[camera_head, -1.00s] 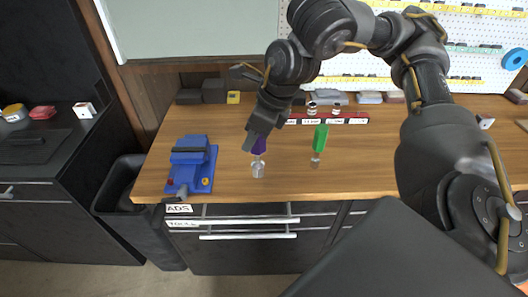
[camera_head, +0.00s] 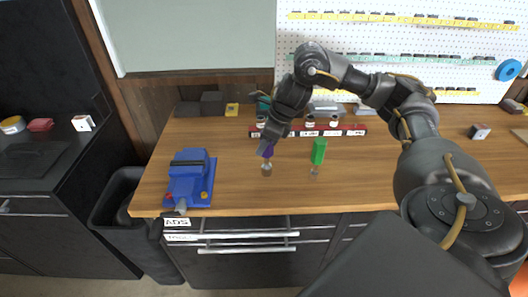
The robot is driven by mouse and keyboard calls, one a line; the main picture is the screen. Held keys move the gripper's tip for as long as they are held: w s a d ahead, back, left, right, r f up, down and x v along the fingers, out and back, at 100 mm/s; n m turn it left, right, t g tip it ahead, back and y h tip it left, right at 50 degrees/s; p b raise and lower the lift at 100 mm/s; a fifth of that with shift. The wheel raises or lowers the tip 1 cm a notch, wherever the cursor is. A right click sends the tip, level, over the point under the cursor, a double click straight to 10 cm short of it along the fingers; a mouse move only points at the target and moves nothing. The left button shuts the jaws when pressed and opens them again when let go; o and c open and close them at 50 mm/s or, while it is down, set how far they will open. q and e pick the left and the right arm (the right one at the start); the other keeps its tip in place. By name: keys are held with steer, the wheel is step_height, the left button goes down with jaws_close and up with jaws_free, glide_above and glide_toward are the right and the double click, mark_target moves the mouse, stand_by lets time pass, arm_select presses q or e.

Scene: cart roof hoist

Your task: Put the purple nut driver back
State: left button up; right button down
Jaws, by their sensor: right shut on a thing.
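My right gripper (camera_head: 268,142) is shut on the purple nut driver (camera_head: 266,150). It holds the driver over the front part of the wooden bench, with the metal socket end (camera_head: 267,170) pointing down. I cannot tell whether that end touches the bench top. A red rack strip (camera_head: 345,130) with white labels lies behind the gripper, and the arm hides part of it. A green-handled driver (camera_head: 319,152) stands upright to the right of the purple one. My left gripper is not in view.
A blue vise (camera_head: 188,180) sits at the bench's front left. A pegboard (camera_head: 400,45) rises behind. The bench top (camera_head: 370,175) is clear right of the green driver.

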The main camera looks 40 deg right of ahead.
mark_target(266, 167)
steer(key=shift+d+f, duration=0.15)
steer(key=shift+f, duration=0.05)
steer(key=shift+w+d+f, duration=0.15)
steer(key=shift+f, duration=1.5)
steer(key=shift+f, duration=0.15)
steer(key=c, duration=1)
jaws_free()
